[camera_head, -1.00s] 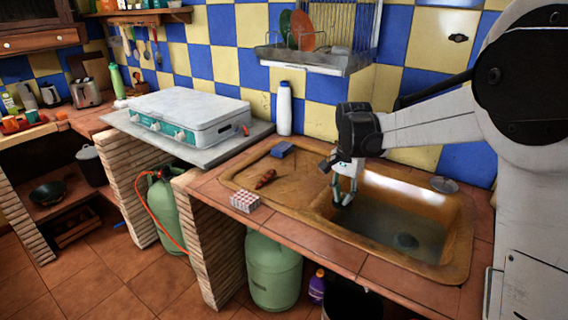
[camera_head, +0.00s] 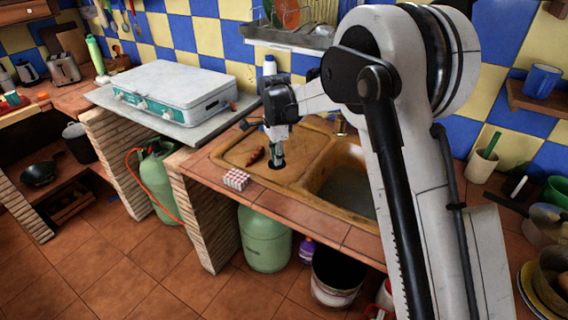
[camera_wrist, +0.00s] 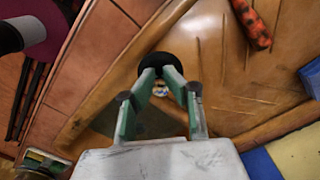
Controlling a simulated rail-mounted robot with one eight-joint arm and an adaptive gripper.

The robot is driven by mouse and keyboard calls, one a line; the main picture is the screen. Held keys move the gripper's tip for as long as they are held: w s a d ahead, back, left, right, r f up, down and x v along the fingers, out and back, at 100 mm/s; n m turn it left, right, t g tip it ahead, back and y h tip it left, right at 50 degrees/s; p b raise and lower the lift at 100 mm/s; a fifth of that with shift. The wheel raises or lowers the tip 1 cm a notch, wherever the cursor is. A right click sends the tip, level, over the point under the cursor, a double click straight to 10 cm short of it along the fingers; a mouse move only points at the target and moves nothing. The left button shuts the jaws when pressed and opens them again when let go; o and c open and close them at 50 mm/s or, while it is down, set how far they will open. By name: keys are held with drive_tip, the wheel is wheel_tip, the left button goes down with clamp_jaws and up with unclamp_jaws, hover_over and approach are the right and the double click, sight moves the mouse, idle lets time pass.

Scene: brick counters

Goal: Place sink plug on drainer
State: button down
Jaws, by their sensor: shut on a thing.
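The drainer is the ridged tan board (camera_head: 290,150) on the left half of the sink; its grooves show in the wrist view (camera_wrist: 225,70). My gripper (camera_head: 276,160) is over the drainer's front part, pointing down. Its fingers (camera_wrist: 160,88) are closed together on a dark round disc, the sink plug (camera_wrist: 150,62), partly hidden behind the fingertips. The plug also shows as a dark patch at the fingertips in the head view (camera_head: 274,168). It is at or just above the drainer surface; I cannot tell whether it touches.
A red-brown object (camera_head: 257,155) lies on the drainer left of my gripper. The sink basin (camera_head: 345,185) is to the right. A blue sponge (camera_wrist: 312,76) shows at the wrist view's right edge.

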sight(284, 173)
drive_tip(key=w+d+f, duration=0.1)
drive_tip(key=w, duration=0.1)
drive_tip(key=w+d+f, duration=0.1)
drive_tip(key=w, duration=0.1)
drive_tip(key=shift+d+f, duration=0.2)
drive_tip(key=shift+f, duration=0.2)
drive_tip(key=shift+f+p, duration=0.3)
drive_tip(key=shift+f, duration=1.7)
drive_tip(key=shift+f, duration=0.15)
drive_tip(key=c, duration=2.3)
unclamp_jaws()
drive_tip(key=shift+f, duration=0.1)
drive_tip(key=o, duration=0.5)
drive_tip(key=shift+r, duration=0.2)
